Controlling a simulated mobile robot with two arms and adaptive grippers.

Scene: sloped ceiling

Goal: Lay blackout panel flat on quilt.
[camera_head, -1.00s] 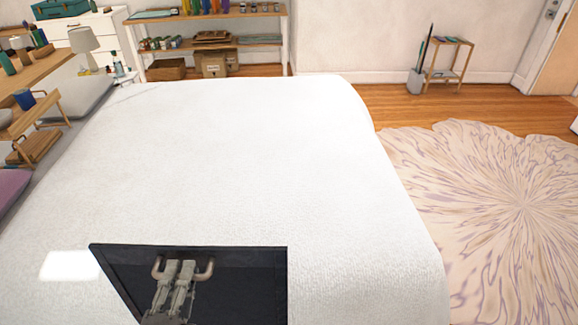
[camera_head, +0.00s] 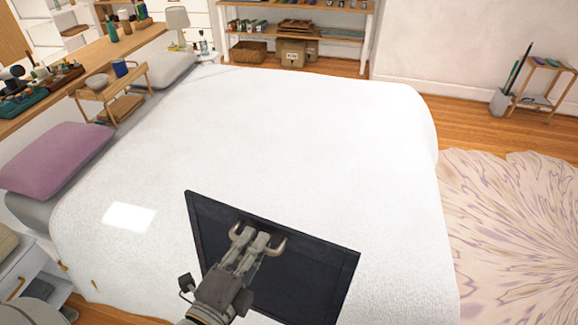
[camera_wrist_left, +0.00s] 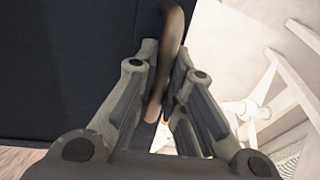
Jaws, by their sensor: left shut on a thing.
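The blackout panel (camera_head: 311,270) is a dark, flat, framed rectangle with a light metal bow handle (camera_head: 277,247). In the head view it is at the bottom middle, tilted, in front of the near part of the white quilt (camera_head: 330,150). I cannot tell whether its edge touches the quilt. My left gripper (camera_head: 256,240) is shut on the handle. In the left wrist view the fingers (camera_wrist_left: 164,85) close around the handle (camera_wrist_left: 172,50), with the dark panel (camera_wrist_left: 70,60) at left. My right gripper is not in view.
A purple pillow (camera_head: 58,160) lies at the left of the bed. A small wooden tray stand (camera_head: 112,92) stands beyond it. A white nightstand (camera_head: 28,262) is at the lower left. The quilt's middle and far part are clear. A patterned rug (camera_head: 520,215) lies at the right.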

